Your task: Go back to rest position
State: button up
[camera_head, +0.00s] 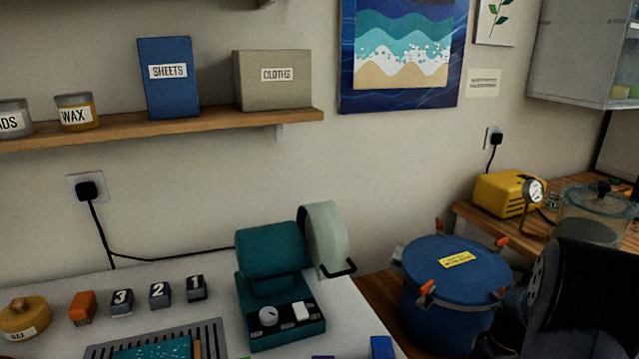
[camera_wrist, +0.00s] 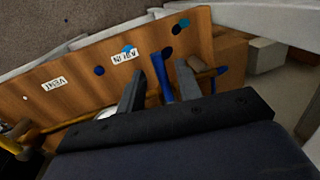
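My gripper (camera_wrist: 162,72) shows in the wrist view, with its two dark fingers apart. A narrow blue bar (camera_wrist: 161,80) shows in the gap between them, with space beside it. It does not look clamped, and what it belongs to is unclear. Beyond the fingers is a wooden board (camera_wrist: 85,75) with labels and blue spots. In the head view, a dark part of my arm (camera_head: 585,295) fills the lower right. My gripper's fingers cannot be made out there.
In the head view, a blue lidded pot (camera_head: 450,300) with orange clamps stands left of my arm. A yellow pump (camera_head: 500,194) and a glass chamber (camera_head: 595,205) stand behind. A teal machine (camera_head: 275,290) stands on the white bench (camera_head: 210,282). A wooden shelf (camera_head: 200,127) hangs above.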

jog(key=shift+r, duration=0.1)
dwell(0.3)
notch_tip(320, 180, up, 10)
jog(key=d+r, duration=0.1)
jog(key=d, duration=0.1)
jog(key=f, duration=0.3)
jog(key=a+f, duration=0.1)
jog(key=f, duration=0.3)
jog(key=a+f, duration=0.1)
jog(key=f, duration=0.3)
jog(key=shift+f, duration=0.25)
jog(key=shift+s+a+r+m, duration=0.2)
jog(key=shift+a+m, duration=0.3)
jog(key=shift+m, duration=0.6)
